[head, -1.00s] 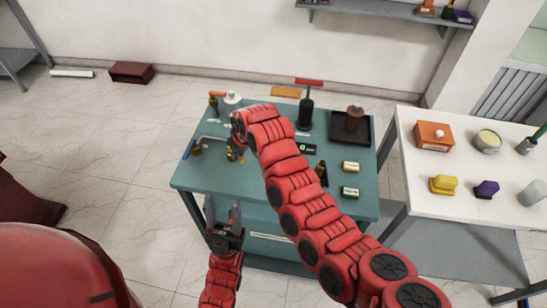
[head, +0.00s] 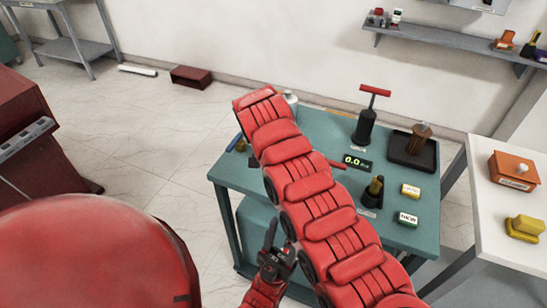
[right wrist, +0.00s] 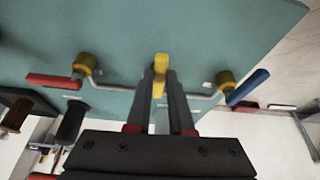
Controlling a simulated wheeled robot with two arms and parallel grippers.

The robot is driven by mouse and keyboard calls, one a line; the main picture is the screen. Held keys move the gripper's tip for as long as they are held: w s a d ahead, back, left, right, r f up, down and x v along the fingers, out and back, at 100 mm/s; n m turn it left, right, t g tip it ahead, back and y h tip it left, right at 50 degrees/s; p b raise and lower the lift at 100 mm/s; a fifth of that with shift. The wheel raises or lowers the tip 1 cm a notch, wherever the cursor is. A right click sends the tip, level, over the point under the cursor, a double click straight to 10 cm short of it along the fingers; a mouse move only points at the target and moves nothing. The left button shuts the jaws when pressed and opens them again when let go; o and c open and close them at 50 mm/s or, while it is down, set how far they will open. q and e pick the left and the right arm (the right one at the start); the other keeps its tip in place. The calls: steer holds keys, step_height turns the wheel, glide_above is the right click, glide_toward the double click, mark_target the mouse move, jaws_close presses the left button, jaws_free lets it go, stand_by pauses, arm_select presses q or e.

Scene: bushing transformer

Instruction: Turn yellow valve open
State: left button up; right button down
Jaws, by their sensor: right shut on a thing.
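The yellow valve handle (right wrist: 159,73) stands upright at the middle of a thin pipe in the right wrist view. My right gripper (right wrist: 161,88) is shut on it, one finger on each side. In the head view my right arm covers the yellow valve and the right gripper. My left gripper (head: 279,238) is open and empty in front of the table's front left side, with its fingers pointing up.
A red-handled valve (right wrist: 55,81) and a blue-handled valve (right wrist: 248,88) flank the yellow one on the pipe. The teal table (head: 405,238) also holds a black hand pump (head: 365,127), a display (head: 357,162), a brown bushing (head: 419,137) in a black tray, and small boxes (head: 408,219). A white table (head: 483,195) stands at right.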

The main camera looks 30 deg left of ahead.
steer(key=shift+a+m, duration=0.15)
steer(key=shift+m, duration=0.25)
stand_by(0.3)
steer(key=c, duration=0.8)
jaws_free()
steer(key=shift+b, duration=0.3)
steer(key=shift+r, duration=0.3)
steer(key=a+b+v, duration=0.1)
steer(key=v, duration=1.5)
steer(key=shift+s+d+r+b, duration=0.2)
steer(key=shift+s+r+b, duration=0.1)
steer(key=shift+r+b, duration=0.1)
